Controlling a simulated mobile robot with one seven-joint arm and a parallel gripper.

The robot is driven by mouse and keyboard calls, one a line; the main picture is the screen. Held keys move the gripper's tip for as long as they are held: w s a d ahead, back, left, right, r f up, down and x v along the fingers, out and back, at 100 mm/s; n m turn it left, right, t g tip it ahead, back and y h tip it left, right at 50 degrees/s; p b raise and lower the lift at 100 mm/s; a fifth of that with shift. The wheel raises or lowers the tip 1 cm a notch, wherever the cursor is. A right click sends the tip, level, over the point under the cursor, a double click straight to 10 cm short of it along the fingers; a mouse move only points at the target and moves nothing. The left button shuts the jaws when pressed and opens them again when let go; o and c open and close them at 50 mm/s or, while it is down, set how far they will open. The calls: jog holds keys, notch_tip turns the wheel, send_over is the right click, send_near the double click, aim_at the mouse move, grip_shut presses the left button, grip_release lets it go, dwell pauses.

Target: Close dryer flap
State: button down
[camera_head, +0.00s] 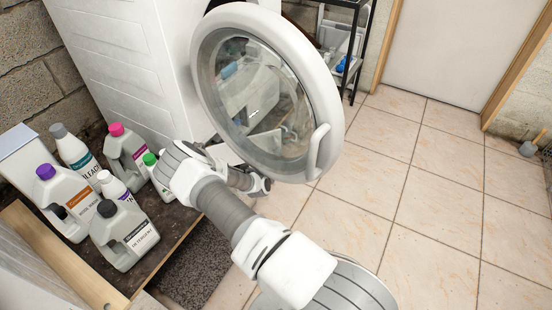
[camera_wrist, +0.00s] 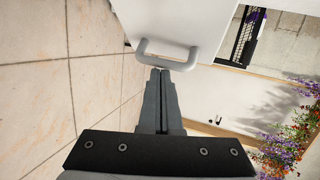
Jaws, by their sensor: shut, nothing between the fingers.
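The dryer flap (camera_head: 330,95) is a round white door with a glass pane, standing open from the white dryer (camera_head: 135,60) in the head view. Its white bar handle (camera_head: 318,150) is at the lower right of the rim. In the wrist view the flap (camera_wrist: 185,20) is a white surface at the top, with the handle (camera_wrist: 165,60) at its lower edge. My gripper (camera_wrist: 160,71) is shut and empty, its fingertips right at the handle's bar; I cannot tell whether they touch. In the head view the fingers are not clearly visible, with the flap covering part of my arm.
Several bottles, including a grey detergent bottle (camera_head: 124,236), stand on a low wooden-edged platform (camera_head: 165,262) left of my arm. A dark shelf rack (camera_head: 352,50) stands behind the flap.

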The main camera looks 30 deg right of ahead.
jog(key=shift+w+d, duration=0.2)
jog(key=shift+w, duration=0.25)
jog(key=shift+s+a, duration=0.1)
